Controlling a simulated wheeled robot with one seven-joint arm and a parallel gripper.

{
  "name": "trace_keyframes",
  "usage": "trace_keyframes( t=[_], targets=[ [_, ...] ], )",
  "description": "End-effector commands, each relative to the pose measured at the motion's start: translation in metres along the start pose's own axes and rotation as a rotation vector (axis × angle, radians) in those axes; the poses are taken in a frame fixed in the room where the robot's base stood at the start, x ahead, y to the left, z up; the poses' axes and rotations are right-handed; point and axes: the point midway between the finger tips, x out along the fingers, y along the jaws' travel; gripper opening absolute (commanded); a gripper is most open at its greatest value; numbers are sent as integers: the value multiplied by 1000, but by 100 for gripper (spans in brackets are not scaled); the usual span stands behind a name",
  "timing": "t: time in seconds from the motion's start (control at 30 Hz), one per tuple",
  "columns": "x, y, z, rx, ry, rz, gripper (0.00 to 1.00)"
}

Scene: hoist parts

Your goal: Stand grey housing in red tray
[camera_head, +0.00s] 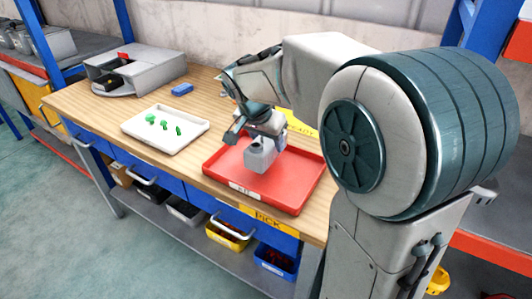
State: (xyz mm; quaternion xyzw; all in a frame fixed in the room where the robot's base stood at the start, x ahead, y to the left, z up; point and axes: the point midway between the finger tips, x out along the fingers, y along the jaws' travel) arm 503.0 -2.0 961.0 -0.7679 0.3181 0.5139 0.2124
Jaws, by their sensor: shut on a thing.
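The grey housing (261,156) is a small light grey block. My gripper (262,136) is shut on its top and points down. The housing is over the left-middle part of the red tray (299,188), which lies on the wooden workbench. It looks upright. I cannot tell whether its underside touches the tray floor or hangs just above it. My arm comes in from the right and hides part of the bench behind the tray.
A white tray (189,140) with several green parts (163,122) lies to the left. A blue block (182,89) and a grey bin unit (135,72) stand farther back. A yellow sign (303,126) lies behind the red tray. Bare wood (105,108) shows at the left.

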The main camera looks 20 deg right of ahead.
Motion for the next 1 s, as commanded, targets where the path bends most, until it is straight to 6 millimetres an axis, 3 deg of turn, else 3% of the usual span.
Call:
trace_keyframes(
  t=[0.17,0.4,0.77,0.8,0.87,1.0],
  targets=[
    [8,-3,4,1,2,-1,11],
    [36,-2,16,1,2,-1,11],
    [40,-2,18,2,3,-2,11],
    [41,-2,18,1,1,-1,54],
    [40,-2,18,1,1,-1,70],
    [40,-2,18,1,1,-1,73]
  ],
)
